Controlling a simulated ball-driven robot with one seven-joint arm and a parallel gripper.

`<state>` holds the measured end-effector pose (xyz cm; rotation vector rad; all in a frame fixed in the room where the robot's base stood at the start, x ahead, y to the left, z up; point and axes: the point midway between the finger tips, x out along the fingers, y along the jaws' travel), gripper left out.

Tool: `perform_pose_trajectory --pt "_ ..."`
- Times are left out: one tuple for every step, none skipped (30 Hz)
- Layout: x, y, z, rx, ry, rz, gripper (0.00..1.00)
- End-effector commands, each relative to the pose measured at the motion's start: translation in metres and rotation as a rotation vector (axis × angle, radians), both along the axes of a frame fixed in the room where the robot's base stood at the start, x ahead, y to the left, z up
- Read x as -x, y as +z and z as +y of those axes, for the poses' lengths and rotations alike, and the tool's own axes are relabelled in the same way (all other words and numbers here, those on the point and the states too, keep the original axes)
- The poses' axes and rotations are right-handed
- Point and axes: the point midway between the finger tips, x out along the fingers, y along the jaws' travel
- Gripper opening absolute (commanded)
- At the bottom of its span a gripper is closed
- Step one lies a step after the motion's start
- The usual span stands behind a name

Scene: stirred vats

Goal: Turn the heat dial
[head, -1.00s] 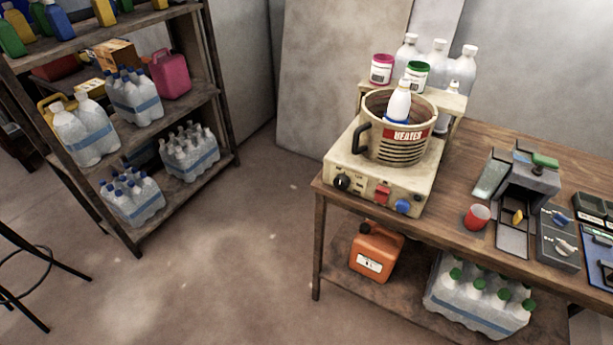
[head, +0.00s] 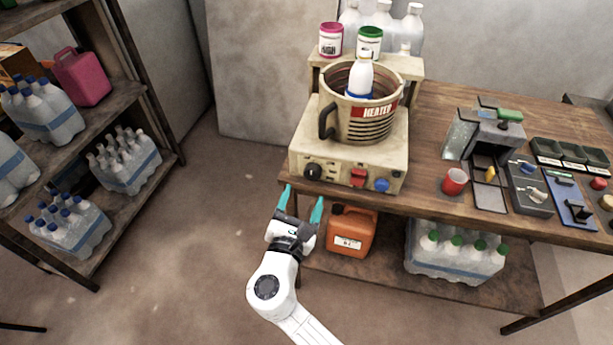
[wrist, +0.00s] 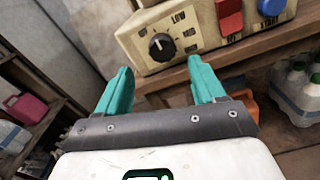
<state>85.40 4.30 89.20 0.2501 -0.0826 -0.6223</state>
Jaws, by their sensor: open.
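The heat dial (head: 313,172) is a round black knob with a white pointer mark on the front left of the cream heater base (head: 345,153). In the wrist view the dial (wrist: 162,46) has labels around it, LOW among them, and its mark points up and left. My gripper (head: 302,194) is open and empty, with teal fingers, just below and in front of the dial. In the wrist view the dial shows beyond the gap between the fingertips (wrist: 158,70), apart from them.
A red switch (head: 358,178) and a blue button (head: 382,185) sit right of the dial. The heater pot (head: 365,122) holds a white bottle (head: 360,76). An orange jug (head: 351,232) stands under the wooden table (head: 440,208). Open floor lies to the left.

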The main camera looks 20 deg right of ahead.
Motion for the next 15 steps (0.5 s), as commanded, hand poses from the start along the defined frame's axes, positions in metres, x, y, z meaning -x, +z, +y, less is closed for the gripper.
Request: perform_pose_trajectory --pt "-0.008 0.001 -0.008 0.000 -0.005 0.000 0.69" --pt "-0.013 0.001 -0.011 0.000 -0.005 0.000 0.69" --pt "-0.019 0.001 -0.015 -0.001 -0.005 0.001 0.69" --pt "-0.023 0.001 -0.018 0.000 -0.004 0.000 0.69" --pt "-0.027 0.001 -0.021 -0.001 -0.004 -0.001 0.69" --pt "-0.032 0.001 -0.025 -0.001 -0.005 0.000 0.69" --pt "-0.036 0.001 -0.028 -0.001 -0.005 0.000 0.69" --pt "-0.039 0.000 -0.030 -0.001 -0.004 0.000 0.69" --pt "-0.043 0.000 -0.032 -0.001 -0.004 0.000 0.69" --pt "-0.046 0.000 -0.034 -0.001 -0.004 0.000 0.69" --pt "-0.048 0.000 -0.036 -0.002 -0.003 -0.001 0.69" --pt "-0.051 0.000 -0.038 -0.002 -0.003 -0.001 0.69" --pt "-0.052 0.000 -0.040 -0.003 -0.004 0.000 0.69" --pt "-0.054 0.000 -0.041 -0.003 -0.004 0.000 0.69" --pt "-0.055 0.000 -0.042 -0.002 -0.004 0.000 0.69"
